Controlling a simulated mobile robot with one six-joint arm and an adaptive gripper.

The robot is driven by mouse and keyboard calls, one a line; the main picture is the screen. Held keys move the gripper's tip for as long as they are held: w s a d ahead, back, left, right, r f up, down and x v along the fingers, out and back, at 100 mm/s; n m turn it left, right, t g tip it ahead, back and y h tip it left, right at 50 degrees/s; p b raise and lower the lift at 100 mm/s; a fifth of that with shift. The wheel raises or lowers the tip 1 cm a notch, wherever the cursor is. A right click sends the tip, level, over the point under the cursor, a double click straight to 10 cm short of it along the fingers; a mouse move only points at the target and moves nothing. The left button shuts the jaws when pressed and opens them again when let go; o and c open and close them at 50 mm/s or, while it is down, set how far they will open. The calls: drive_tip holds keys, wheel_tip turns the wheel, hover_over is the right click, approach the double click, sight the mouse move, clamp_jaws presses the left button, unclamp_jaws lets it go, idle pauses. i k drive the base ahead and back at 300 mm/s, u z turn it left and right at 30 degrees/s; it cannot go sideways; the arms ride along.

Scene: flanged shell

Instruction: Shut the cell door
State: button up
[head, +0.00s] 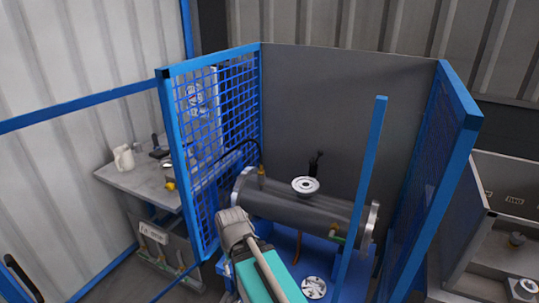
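The cell door appears to be the blue-framed panel at the left, and its top rail (80,108) runs from the left edge to the cell's mesh corner post. Its panel looks clear, with the wall and bench showing through. The door stands swung out to the left, open. The blue cell (222,110) has a mesh left side and a grey back. A lone blue post (372,170) stands at its front right. My arm reaches up from the bottom centre; my gripper is not visible.
A grey flanged shell (300,208) lies inside the cell, with a round flange (306,185) on top. A grey bench (150,183) with a white jug (123,157) is behind the door. Grey bins (500,250) stand at the right.

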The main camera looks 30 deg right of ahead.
sight(8, 291)
drive_tip(key=k, duration=1)
drive_tip(key=u, duration=0.55)
drive_tip(key=i, duration=0.7)
drive_tip(key=u, duration=0.05)
